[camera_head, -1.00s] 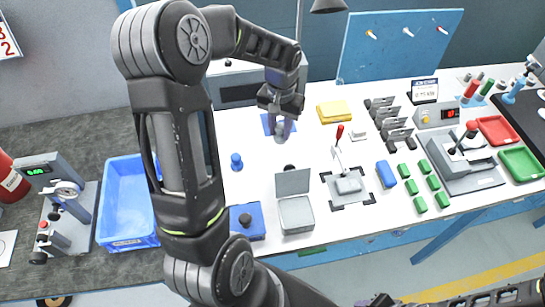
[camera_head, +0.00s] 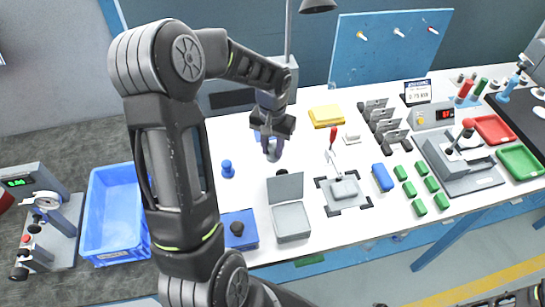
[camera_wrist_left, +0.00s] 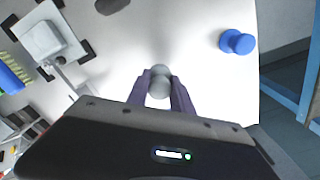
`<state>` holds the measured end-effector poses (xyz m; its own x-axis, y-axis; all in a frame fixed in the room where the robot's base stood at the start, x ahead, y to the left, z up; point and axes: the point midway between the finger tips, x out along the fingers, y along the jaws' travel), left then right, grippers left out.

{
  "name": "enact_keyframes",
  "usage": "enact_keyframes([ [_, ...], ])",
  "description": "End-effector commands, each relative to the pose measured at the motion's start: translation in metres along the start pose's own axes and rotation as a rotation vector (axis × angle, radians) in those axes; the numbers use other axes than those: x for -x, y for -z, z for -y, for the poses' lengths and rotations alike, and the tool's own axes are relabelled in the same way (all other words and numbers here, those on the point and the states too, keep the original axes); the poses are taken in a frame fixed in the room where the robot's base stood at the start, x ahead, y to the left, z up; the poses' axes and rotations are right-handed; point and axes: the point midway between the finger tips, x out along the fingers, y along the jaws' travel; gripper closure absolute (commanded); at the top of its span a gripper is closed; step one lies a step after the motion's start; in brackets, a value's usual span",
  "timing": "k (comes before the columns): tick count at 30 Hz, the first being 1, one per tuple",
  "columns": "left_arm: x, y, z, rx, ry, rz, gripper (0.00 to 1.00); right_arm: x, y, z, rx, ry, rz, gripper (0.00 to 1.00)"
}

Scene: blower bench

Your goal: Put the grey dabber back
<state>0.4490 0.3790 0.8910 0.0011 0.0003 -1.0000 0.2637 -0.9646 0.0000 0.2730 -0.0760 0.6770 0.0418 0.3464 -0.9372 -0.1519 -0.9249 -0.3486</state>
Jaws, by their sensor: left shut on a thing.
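The grey dabber (camera_head: 273,152) is between the fingers of my left gripper (camera_head: 272,143), in the upper middle of the head view. In the left wrist view the fingers (camera_wrist_left: 160,88) close on both sides of its round grey top (camera_wrist_left: 159,80). Its lower end is hidden there, so I cannot tell whether it touches the table. My right gripper is not clearly visible.
An open grey box (camera_head: 291,221), a blue box with a black knob (camera_head: 238,230) and a toggle clamp (camera_head: 343,188) stand nearer the front. A blue tray (camera_head: 116,250) is at left. Yellow stack (camera_head: 326,115) and black racks are at right.

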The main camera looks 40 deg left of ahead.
Motion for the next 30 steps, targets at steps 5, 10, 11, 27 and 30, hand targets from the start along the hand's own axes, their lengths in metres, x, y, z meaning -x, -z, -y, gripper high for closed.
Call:
enact_keyframes([
  [5, -0.021, 0.0, 0.0, 0.0, 0.0, 0.002, 1.0, -0.014, 0.001, -0.004, 0.002, 0.003, -0.003, 0.64],
  [10, -0.039, 0.0, 0.001, 0.001, 0.0, 0.0, 1.0, -0.024, 0.003, -0.007, 0.005, 0.007, -0.006, 0.64],
  [11, -0.039, 0.0, 0.001, 0.001, 0.0, -0.001, 1.0, -0.023, 0.003, -0.007, 0.005, 0.008, -0.007, 0.64],
  [27, -0.04, 0.0, 0.0, 0.0, 0.0, 0.0, 0.6, -0.024, 0.003, -0.007, 0.006, 0.008, -0.007, 0.64],
  [30, -0.04, 0.0, 0.0, 0.0, 0.0, 0.0, 0.52, -0.024, 0.003, -0.007, 0.006, 0.008, -0.007, 0.64],
])
